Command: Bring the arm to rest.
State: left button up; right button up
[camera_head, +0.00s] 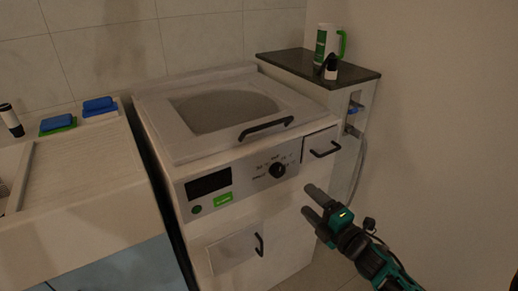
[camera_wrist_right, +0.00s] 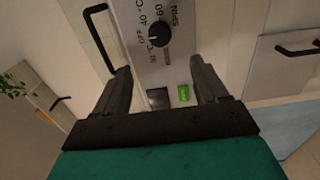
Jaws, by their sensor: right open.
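My right gripper (camera_head: 314,202) is in front of the washing machine (camera_head: 289,222), to the right of its small lower door. Its two dark fingers are apart with nothing between them. In the right wrist view the open fingers of my right gripper (camera_wrist_right: 158,85) frame part of the control panel (camera_wrist_right: 178,65), with the dial (camera_wrist_right: 159,36) above and between them. I cannot tell that the fingers touch anything. My left gripper is not in view.
A dark-topped side cabinet (camera_head: 290,62) stands at the back right with a green-and-white bottle (camera_head: 323,42). Drawer handle (camera_head: 324,149) and lower door handle (camera_head: 259,244) stick out from the machine. A counter (camera_head: 80,160) with sponges is left. Free room lies right.

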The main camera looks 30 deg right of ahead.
pick_arm(q)
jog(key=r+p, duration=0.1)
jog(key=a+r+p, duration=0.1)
jog(key=p, duration=0.1)
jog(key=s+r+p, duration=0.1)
jog(key=p, duration=0.1)
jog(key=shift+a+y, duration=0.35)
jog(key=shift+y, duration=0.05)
pick_arm(e)
jog(key=s+a+f+m+g, duration=0.3)
jog(key=s+a+m, duration=0.3)
jog(key=a+m, duration=0.2)
jog(key=s+a+f+m+g, duration=0.3)
jog(key=s+a+m, duration=0.4)
jog(key=a, duration=0.3)
jog(key=shift+f+m+g+y, duration=0.25)
jog(key=shift+m+g+y, duration=0.05)
jog(key=shift+m+g, duration=0.3)
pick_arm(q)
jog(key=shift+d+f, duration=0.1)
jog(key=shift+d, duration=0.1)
